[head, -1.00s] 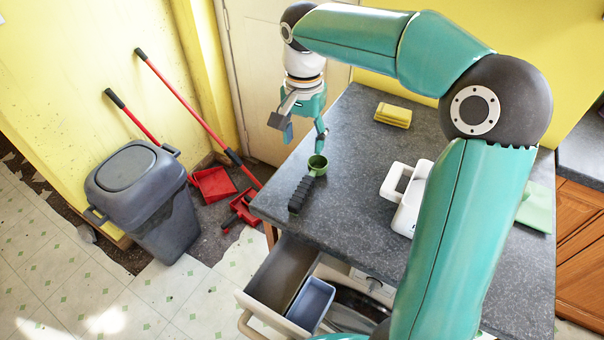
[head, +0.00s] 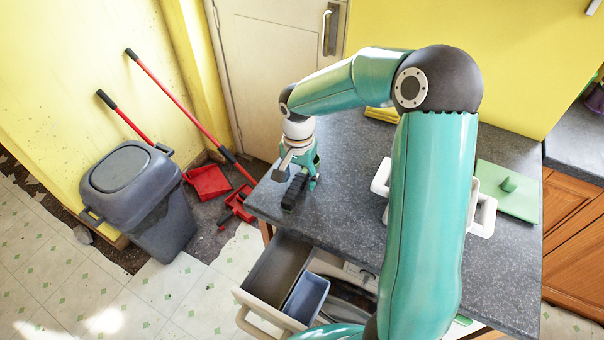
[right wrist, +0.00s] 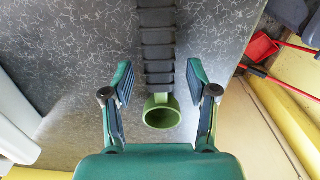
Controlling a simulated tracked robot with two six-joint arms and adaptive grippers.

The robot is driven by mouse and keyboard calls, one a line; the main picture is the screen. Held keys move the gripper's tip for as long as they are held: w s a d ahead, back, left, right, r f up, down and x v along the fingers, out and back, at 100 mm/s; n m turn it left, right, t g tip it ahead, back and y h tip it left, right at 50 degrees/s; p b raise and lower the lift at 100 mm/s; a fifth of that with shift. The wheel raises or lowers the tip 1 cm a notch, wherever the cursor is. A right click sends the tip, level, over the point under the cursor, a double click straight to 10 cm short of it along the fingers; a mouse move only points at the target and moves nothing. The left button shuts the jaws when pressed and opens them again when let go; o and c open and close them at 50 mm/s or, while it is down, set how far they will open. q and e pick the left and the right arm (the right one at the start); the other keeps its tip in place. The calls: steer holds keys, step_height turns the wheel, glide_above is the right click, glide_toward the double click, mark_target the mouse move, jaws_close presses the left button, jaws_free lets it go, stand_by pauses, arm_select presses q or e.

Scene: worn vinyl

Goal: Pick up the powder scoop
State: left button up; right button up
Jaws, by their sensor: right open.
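The powder scoop has a black ribbed handle (head: 294,191) and a green cup. It lies on the dark speckled worktop near its left edge. In the right wrist view the handle (right wrist: 157,45) runs up the picture from the green cup (right wrist: 162,112). My left gripper is not in view.
A white handled item (head: 484,214) stands behind my right arm, beside a green board with a knob (head: 512,202). Yellow cloths (head: 381,114) lie at the back. An open drawer (head: 272,272) below holds a blue bin (head: 306,299). A grey trash can (head: 140,195) stands left.

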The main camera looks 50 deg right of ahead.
mark_target(298, 179)
steer(key=shift+f, duration=0.7)
jaws_close()
steer(key=shift+r, duration=0.1)
step_height(298, 179, up, 20)
steer(key=b, duration=0.1)
